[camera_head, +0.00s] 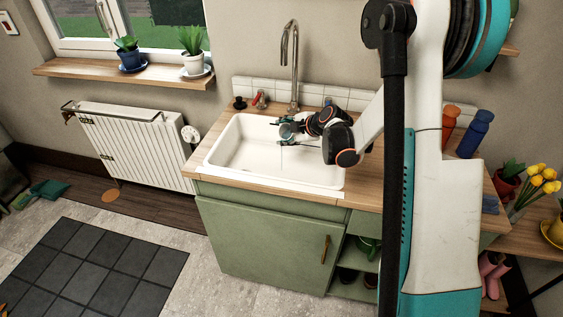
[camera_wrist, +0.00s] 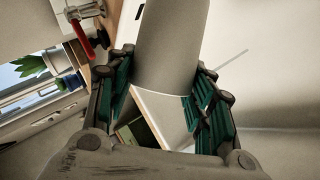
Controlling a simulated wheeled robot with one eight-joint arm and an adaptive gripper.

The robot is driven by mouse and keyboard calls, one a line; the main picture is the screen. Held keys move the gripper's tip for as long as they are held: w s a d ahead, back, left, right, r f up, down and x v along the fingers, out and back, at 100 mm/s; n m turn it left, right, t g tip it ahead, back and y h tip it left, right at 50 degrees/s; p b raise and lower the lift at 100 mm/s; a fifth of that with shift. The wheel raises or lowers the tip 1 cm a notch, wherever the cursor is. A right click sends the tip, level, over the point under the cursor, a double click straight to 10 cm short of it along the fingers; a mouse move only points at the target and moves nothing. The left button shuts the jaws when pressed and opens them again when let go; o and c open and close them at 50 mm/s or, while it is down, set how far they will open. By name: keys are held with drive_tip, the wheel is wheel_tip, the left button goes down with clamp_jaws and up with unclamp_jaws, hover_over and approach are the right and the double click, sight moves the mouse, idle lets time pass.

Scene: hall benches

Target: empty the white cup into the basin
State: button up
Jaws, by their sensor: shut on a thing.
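The white basin (camera_head: 228,150) is set into a wooden counter over a green cabinet. My gripper (camera_head: 284,137) is over the basin, near its back right part, with the arm reaching in from the right. In the wrist view, my gripper (camera_wrist: 165,68) is shut on the white cup (camera_wrist: 172,42), which looks like a plain pale cylinder between the green finger pads. The cup's mouth and contents are hidden there. In the head view the cup blends into the white basin, so I cannot tell its tilt. A thin line shows below the fingers.
A tall faucet (camera_head: 291,62) stands behind the basin. A red-handled item (camera_head: 259,99) and a dark knob (camera_head: 239,103) are at the back left edge. An orange bottle (camera_head: 449,122) and a blue bottle (camera_head: 475,133) stand on the right counter. Yellow tulips (camera_head: 545,181) are farther right.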

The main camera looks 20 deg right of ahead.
drive_tip(key=shift+s+a+r+n+t+h+b, duration=0.1)
drive_tip(key=shift+a+n+t+h+b, duration=0.1)
drive_tip(key=shift+n+t+h+b, duration=0.3)
idle(0.6)
drive_tip(key=shift+a, duration=0.1)
drive_tip(key=shift+n+h, duration=0.3)
drive_tip(key=shift+h, duration=0.2)
drive_tip(key=shift+s+a, duration=0.1)
drive_tip(key=shift+r, duration=0.1)
idle(0.3)
drive_tip(key=shift+a+n+h, duration=0.1)
drive_tip(key=shift+n+h, duration=0.2)
drive_tip(key=shift+t, duration=0.3)
